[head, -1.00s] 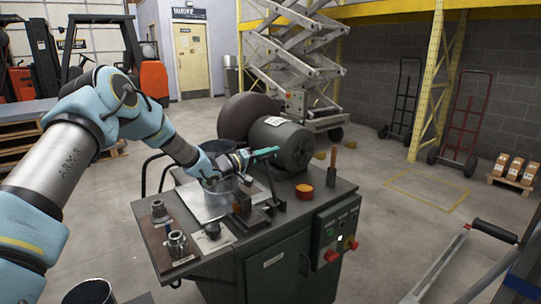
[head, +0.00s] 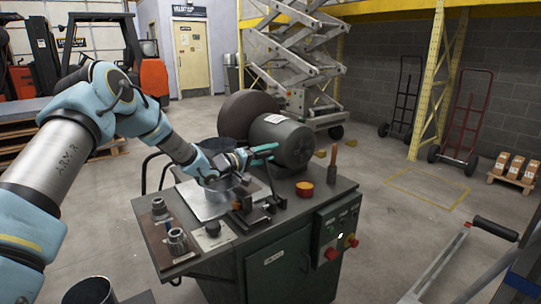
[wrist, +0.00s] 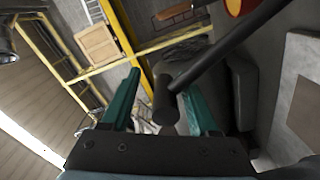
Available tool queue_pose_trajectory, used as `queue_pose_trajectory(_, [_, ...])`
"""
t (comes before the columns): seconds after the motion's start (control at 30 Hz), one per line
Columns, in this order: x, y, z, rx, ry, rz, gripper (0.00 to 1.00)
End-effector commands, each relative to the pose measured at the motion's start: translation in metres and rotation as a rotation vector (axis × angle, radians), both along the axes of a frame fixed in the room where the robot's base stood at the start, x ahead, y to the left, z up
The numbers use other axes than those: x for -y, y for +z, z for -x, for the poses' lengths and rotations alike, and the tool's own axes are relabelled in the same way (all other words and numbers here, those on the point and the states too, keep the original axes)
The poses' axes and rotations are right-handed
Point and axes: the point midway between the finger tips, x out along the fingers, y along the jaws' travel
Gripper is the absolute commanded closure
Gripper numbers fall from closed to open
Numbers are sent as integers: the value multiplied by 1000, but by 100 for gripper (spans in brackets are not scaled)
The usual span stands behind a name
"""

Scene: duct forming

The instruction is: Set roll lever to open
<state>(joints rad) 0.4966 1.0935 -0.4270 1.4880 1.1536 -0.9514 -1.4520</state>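My gripper (head: 272,152) is above the green bench, left of the grey motor-like drum. In the wrist view its two teal fingers (wrist: 160,98) stand well apart, so it is open. A dark rod with a cylindrical end (wrist: 166,102), which looks like a lever, comes in from the upper right. Its end shows in the gap between the fingers, nearer the right one; I cannot tell whether it touches. In the head view an upright brown-handled lever (head: 332,158) stands at the bench's right rear. I cannot tell whether these are the same lever, or which is the roll lever.

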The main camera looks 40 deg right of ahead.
Motion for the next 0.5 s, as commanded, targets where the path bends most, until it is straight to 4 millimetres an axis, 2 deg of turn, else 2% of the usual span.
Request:
queue_pose_trajectory(0.3, [-62, -4, -5, 0, 3, -4, 41])
queue_pose_trajectory(0.5, [-90, -3, -6, -1, 2, -5, 41])
